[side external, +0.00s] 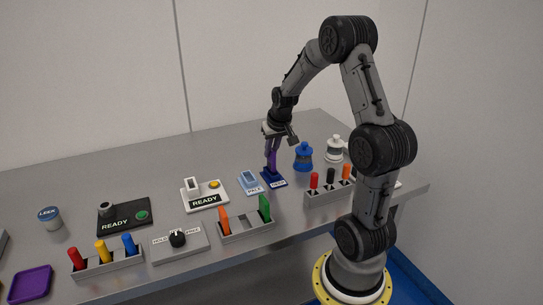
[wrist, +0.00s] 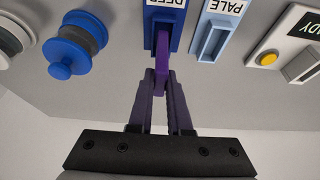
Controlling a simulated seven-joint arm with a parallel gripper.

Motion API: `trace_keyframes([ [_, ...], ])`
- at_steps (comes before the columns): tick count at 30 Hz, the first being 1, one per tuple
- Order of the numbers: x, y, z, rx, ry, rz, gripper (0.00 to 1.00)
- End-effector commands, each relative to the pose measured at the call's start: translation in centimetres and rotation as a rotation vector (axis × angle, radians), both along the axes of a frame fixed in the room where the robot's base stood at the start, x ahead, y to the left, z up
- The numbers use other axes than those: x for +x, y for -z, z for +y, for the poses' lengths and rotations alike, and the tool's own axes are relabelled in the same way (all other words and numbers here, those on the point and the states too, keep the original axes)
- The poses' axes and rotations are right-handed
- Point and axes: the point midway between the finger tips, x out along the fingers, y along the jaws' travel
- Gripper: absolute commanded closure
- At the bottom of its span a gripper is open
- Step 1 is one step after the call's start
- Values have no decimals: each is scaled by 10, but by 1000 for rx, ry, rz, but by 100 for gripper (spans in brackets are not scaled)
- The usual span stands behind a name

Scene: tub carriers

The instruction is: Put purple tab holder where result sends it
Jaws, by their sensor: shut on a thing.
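My gripper (wrist: 161,80) is shut on the purple tab holder (wrist: 162,52). In the side view my gripper (side external: 271,146) is above the dark blue dock (side external: 273,183), with the purple holder upright between. The holder's lower end meets the slot of the dark blue dock, marked DEEP (wrist: 176,18); I cannot tell how deep it sits. The light blue dock (side external: 250,185), marked PALE, stands beside it, its slot empty in the wrist view (wrist: 212,40). A white device (side external: 205,193) and a black device (side external: 125,217) both read READY.
A blue knobbed tub (side external: 304,157) and a white one (side external: 334,150) stand right of the docks. Racks with coloured tabs (side external: 247,231) and a dial panel (side external: 180,247) line the front. A LEEK tub (side external: 48,217) and purple tray (side external: 30,284) are left. The table's back is clear.

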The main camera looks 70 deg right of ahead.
Motion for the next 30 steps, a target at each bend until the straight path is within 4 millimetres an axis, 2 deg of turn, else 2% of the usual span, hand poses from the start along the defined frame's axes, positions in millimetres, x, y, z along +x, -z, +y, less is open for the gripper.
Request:
trace_keyframes([
  [1, -1, 8, 1, 2, 0, 2, 100],
  [5, -1, 20, 1, 1, 0, 1, 100],
  [17, -1, 23, 1, 0, 0, 0, 100],
  [18, -1, 24, 1, 0, 0, 0, 80],
  [22, -1, 23, 1, 0, 0, 0, 56],
  [23, -1, 23, 1, 0, 0, 0, 53],
  [30, -1, 23, 1, 0, 0, 0, 53],
])
